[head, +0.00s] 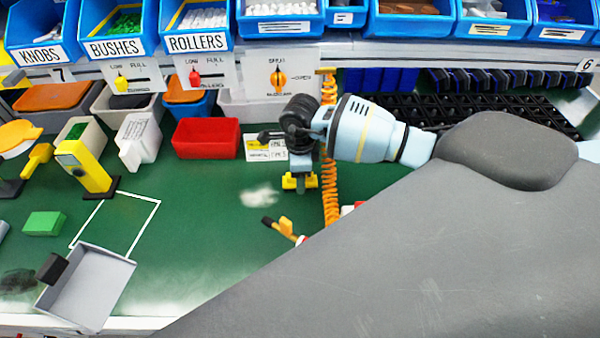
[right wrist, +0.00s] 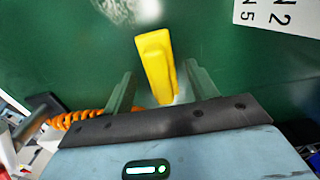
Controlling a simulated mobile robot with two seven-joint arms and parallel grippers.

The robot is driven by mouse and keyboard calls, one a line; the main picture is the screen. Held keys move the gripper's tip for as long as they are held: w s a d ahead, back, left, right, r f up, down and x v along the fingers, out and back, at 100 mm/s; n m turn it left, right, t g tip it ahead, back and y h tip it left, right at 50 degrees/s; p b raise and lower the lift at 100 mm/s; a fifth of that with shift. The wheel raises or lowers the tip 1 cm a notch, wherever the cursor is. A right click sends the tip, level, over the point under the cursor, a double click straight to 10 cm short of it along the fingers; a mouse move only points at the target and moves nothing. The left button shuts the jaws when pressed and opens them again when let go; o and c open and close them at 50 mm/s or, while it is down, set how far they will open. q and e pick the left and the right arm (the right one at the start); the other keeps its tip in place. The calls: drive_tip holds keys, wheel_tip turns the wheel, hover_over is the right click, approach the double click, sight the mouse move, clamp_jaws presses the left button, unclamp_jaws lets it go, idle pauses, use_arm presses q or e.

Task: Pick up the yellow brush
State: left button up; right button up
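The yellow brush (right wrist: 157,65) shows in the right wrist view as a long yellow block on the green bench top, pointing up and away. My right gripper (right wrist: 162,88) is over its near end, with one finger on each side and gaps between the fingers and the brush. The fingers are open. In the head view my right gripper (head: 300,188) points down at the bench, and yellow parts of the brush (head: 289,183) show beside it. The rest of the brush is hidden by the gripper there. My left gripper is not in view.
An orange coiled hose (head: 330,190) hangs close to the right gripper. An orange tool with a black end (head: 283,227) lies nearer me. A red bin (head: 206,139) stands behind, left. A grey dustpan (head: 92,285) lies front left. The bench's middle left has free room.

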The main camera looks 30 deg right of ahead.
drive_tip(key=c, duration=1)
drive_tip(key=shift+r, duration=0.15)
drive_tip(key=shift+c, duration=0.2)
wheel_tip(320, 180, up, 18)
drive_tip(key=s+a, duration=0.9)
drive_tip(key=s, duration=0.6)
drive_tip(key=shift+s+a, duration=0.2)
drive_tip(key=o, duration=0.4)
drive_tip(key=c, duration=0.3)
